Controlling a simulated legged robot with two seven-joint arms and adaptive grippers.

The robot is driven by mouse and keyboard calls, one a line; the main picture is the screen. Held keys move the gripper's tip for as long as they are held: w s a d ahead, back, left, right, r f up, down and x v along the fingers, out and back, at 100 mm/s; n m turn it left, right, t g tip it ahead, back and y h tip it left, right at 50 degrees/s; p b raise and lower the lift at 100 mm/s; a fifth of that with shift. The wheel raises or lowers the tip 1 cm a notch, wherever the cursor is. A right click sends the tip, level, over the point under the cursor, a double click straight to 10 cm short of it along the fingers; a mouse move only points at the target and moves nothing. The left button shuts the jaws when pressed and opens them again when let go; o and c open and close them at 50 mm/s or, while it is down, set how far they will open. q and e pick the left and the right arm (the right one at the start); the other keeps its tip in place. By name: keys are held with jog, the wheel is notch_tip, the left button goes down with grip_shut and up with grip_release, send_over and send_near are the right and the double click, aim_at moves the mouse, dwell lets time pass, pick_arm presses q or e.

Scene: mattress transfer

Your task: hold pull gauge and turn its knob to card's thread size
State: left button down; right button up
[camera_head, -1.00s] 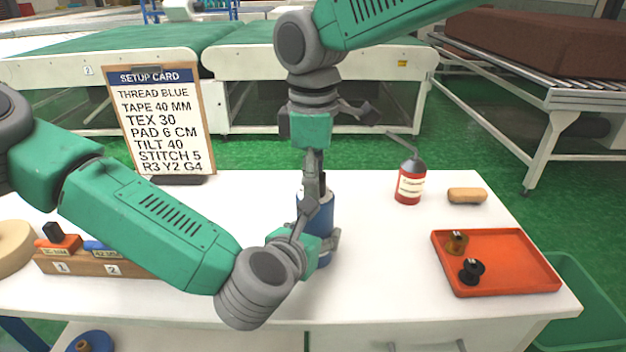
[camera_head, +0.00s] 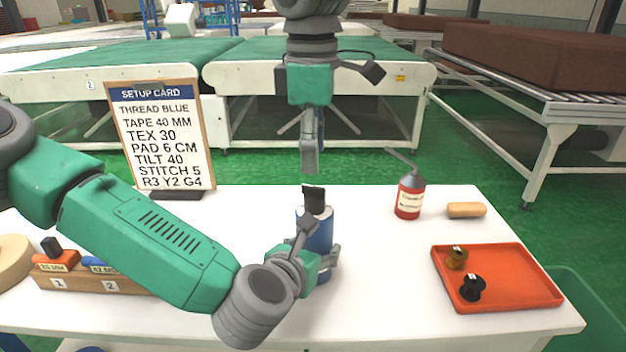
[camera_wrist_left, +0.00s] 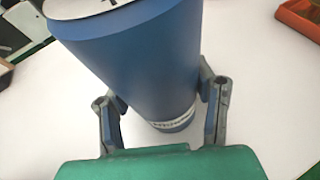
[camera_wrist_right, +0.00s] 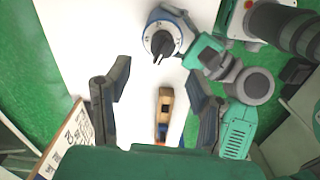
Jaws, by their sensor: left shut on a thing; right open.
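The pull gauge (camera_head: 318,235) is a blue cylinder standing upright on the white table, with a black knob (camera_head: 314,198) on top. My left gripper (camera_head: 318,262) is shut around its lower body; both fingers flank the blue body in the left wrist view (camera_wrist_left: 150,60). My right gripper (camera_head: 310,155) is open and empty, above and apart from the knob. The right wrist view shows the gauge's pale dial top (camera_wrist_right: 162,38) beyond the open fingers; its marks are too small to read. The setup card (camera_head: 160,135) stands at the back left and reads "TEX 30" and "THREAD BLUE".
An orange tray (camera_head: 510,285) holds two small spools. A wooden rack (camera_head: 130,284) with numbered slots is at left, partly behind my left arm.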

aim_at(313, 186)
jog(key=shift+r, duration=1.85)
pick_arm(q)
jog(key=c, duration=0.6)
grip_release()
